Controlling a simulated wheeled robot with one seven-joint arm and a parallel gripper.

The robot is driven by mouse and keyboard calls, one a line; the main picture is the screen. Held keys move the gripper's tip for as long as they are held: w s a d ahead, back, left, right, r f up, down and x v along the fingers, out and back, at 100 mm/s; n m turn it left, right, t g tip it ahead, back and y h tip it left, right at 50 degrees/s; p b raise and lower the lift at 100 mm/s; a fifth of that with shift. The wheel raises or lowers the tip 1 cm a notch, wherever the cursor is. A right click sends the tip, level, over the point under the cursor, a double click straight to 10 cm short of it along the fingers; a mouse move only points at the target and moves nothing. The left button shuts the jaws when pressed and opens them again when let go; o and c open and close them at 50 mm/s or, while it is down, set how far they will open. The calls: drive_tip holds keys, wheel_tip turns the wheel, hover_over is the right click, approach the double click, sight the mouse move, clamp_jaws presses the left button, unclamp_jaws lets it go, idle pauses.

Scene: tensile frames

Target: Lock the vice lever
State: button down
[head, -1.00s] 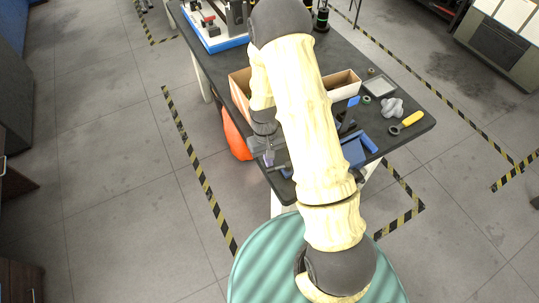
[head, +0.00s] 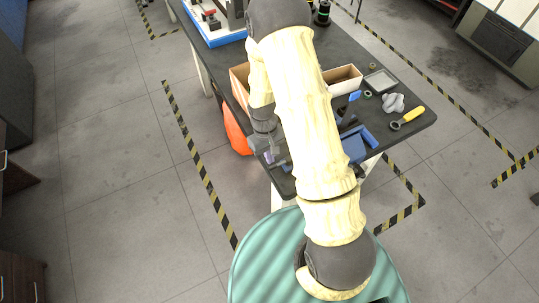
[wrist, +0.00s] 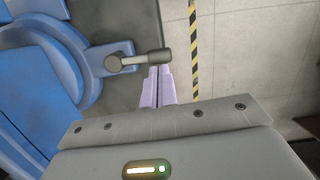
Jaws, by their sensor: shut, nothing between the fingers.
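The blue vice (head: 354,148) stands at the near end of the dark table, partly behind my arm in the head view. Its body (wrist: 40,85) fills the left of the wrist view. The grey vice lever (wrist: 137,61) runs from a round pivot on the left to a thicker end on the right. My gripper (wrist: 158,72) is shut and empty, its pale purple fingertips right at the lever's thick end. I cannot tell whether they touch it. In the head view my gripper (head: 271,157) is small, at the table's near left edge.
The table (head: 400,147) holds an open box (head: 342,82), a grey tray (head: 381,81), a grey lumpy part (head: 393,103) and a yellow-handled tool (head: 412,115) on the right. An orange container (head: 236,133) is beside the table's left side. Floor left of the table is clear.

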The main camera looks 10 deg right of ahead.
wheel_tip(320, 180, up, 10)
drive_tip(key=w+p, duration=0.1)
drive_tip(key=p, duration=0.6)
drive_tip(key=shift+w+a+f, duration=0.2)
drive_tip(key=shift+w+a, duration=0.05)
drive_tip(key=shift+w, duration=0.15)
drive_tip(key=s+d+r+m+t, duration=0.1)
drive_tip(key=s+r, duration=0.4)
drive_tip(key=r, duration=0.5)
drive_tip(key=s+d+r+m+t, duration=0.2)
drive_tip(key=s+r, duration=0.3)
drive_tip(key=r, duration=0.5)
drive_tip(key=shift+t+y, duration=0.3)
drive_tip(key=shift+t, duration=0.6)
drive_tip(key=shift+w, duration=0.15)
